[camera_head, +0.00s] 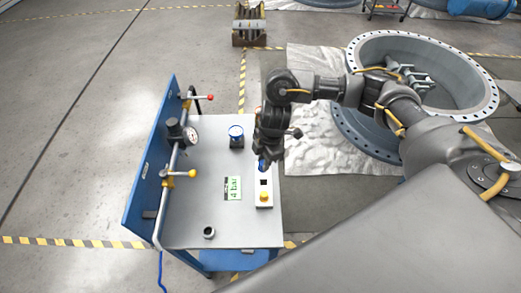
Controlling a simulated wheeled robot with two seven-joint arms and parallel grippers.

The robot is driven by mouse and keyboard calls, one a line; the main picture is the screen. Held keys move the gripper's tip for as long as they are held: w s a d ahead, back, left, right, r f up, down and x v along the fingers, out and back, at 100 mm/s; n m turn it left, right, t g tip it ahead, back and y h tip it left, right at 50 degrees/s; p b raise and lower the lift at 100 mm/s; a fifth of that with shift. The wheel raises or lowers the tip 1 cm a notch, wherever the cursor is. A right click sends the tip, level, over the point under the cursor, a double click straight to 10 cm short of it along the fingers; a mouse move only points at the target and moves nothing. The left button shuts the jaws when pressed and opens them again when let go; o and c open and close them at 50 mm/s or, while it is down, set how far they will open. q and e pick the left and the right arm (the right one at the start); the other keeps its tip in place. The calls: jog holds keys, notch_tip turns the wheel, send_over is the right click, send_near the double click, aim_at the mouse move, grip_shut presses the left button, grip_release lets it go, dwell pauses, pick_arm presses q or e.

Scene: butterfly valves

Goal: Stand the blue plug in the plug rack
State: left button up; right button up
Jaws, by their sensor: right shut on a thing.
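My right gripper (265,158) points down at the far end of the plug rack and is shut on the blue plug (262,166), which shows only as a small blue patch between and below the fingers. The plug rack (263,205) is a narrow pale block on the right part of the bench top. A yellow plug (264,196) stands in its near part, and a dark square opening (264,182) shows in the middle. The gripper hides the far end of the rack. I cannot tell whether the blue plug touches the rack. My left gripper is not in view.
The bench top (235,222) carries a green "4 bar" sign (233,188), a blue-rimmed cup (236,140) and a dark ring (209,232). A pipe with a gauge (191,136) and valve handles runs along the blue panel (150,165). A large flanged ring (365,135) lies beyond my arm.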

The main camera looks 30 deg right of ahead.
jog(key=shift+s+d+f, duration=0.1)
jog(key=shift+s+f, duration=0.05)
jog(key=shift+s, duration=0.05)
notch_tip(320, 180, down, 2)
jog(key=shift+w+b, duration=0.15)
jog(key=shift+b, duration=0.85)
notch_tip(320, 180, down, 3)
jog(key=b, duration=0.3)
jog(key=shift+f+b, duration=0.1)
jog(key=shift+b, duration=0.2)
jog(key=shift+f+b, duration=0.35)
jog(key=shift+f, duration=0.5)
jog(key=shift+d+f, duration=0.1)
jog(key=shift+f+p, duration=0.1)
jog(key=shift+p, duration=0.55)
jog(key=shift+f, duration=0.7)
dwell(0.4)
